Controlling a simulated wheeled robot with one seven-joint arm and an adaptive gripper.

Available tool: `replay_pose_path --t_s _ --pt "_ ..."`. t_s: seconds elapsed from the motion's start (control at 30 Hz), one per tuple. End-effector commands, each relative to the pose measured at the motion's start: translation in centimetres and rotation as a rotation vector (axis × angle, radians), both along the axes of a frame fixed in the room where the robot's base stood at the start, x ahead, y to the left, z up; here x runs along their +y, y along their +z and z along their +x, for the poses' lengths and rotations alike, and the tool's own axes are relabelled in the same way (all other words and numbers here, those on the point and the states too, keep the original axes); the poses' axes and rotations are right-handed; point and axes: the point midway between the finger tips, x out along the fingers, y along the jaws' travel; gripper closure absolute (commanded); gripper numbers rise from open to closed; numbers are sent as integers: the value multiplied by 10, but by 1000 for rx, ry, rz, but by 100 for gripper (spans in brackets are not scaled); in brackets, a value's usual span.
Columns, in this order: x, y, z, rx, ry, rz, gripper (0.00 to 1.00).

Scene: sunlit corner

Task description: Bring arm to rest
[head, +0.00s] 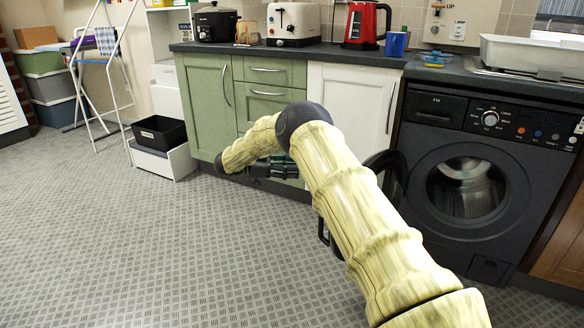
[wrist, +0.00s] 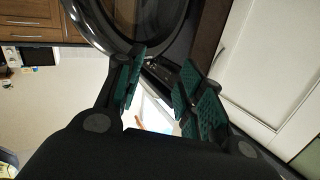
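My gripper (head: 268,168) is in front of the green and white cabinets in the head view, at the end of my pale yellow arm, partly hidden behind the wrist. The arm reaches up from the lower right and bends at a dark joint. In the wrist view my gripper (wrist: 160,88) has its two green-padded fingers apart, with nothing between them. It appears to touch nothing.
The washing machine (head: 440,205) stands right of the arm. A dark curved rim (head: 398,172) beside the arm looks like its open door; the arm partly hides it. A black bin (head: 160,132) stands left. The floor (head: 150,250) at left is clear.

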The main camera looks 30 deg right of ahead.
Motion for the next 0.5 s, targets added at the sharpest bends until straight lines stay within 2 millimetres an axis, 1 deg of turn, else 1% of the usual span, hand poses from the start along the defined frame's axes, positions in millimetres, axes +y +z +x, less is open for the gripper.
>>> replay_pose_path --t_s 0.27,0.33,0.43,0.5 --pt "-2 -1 -1 1 -1 -1 62" --pt "-1 -3 -1 3 11 -4 62" --pt "1 -15 1 13 69 -24 62" --pt "5 -30 3 23 146 -45 62"
